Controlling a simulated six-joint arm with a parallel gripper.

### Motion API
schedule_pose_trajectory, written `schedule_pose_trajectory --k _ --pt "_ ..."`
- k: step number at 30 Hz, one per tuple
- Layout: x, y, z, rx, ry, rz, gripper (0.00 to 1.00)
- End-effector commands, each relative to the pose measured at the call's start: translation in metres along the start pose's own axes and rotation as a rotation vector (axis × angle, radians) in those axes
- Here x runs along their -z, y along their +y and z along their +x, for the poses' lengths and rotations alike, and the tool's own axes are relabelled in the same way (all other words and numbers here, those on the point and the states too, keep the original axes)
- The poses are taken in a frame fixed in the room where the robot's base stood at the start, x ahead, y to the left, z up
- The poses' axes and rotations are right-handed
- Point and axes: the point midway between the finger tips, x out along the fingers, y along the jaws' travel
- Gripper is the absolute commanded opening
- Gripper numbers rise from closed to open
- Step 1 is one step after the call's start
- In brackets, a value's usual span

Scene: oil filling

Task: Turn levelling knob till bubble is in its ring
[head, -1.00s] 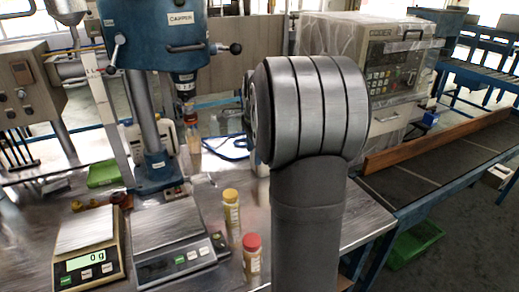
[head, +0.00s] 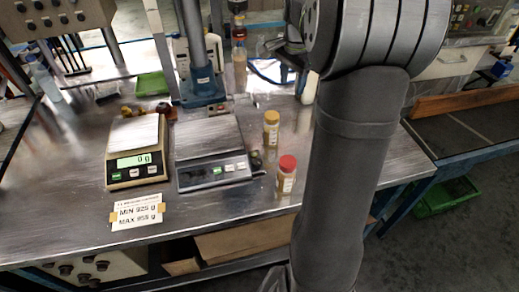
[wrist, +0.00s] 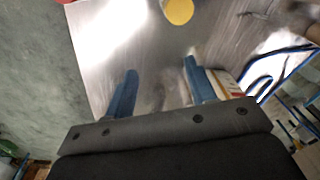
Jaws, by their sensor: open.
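Two scales stand on the metal bench in the head view. No bubble or ring can be made out. My gripper (wrist: 160,66) is open in the wrist view, with two blue fingers apart and nothing seen between them. In the head view my arm largely hides it.
A yellow-capped bottle (head: 271,130) and a red-capped bottle (head: 286,175) stand right of the scales. A MIN/MAX card (head: 137,211) lies in front. The capper column (head: 198,60) and a green tray (head: 153,85) are behind. The bench's front left is clear.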

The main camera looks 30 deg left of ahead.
Motion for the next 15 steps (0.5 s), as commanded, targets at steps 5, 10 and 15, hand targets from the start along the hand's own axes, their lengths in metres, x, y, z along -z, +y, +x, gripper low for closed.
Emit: schedule_pose_trajectory --k 5,10,15 --pt "-0.046 -0.014 0.017 -0.085 -0.001 -0.498 0.51" --pt "-0.086 -0.022 0.031 -0.166 -0.02 -0.975 0.51" --pt "-0.126 -0.026 0.043 -0.252 -0.062 -1.451 0.51"
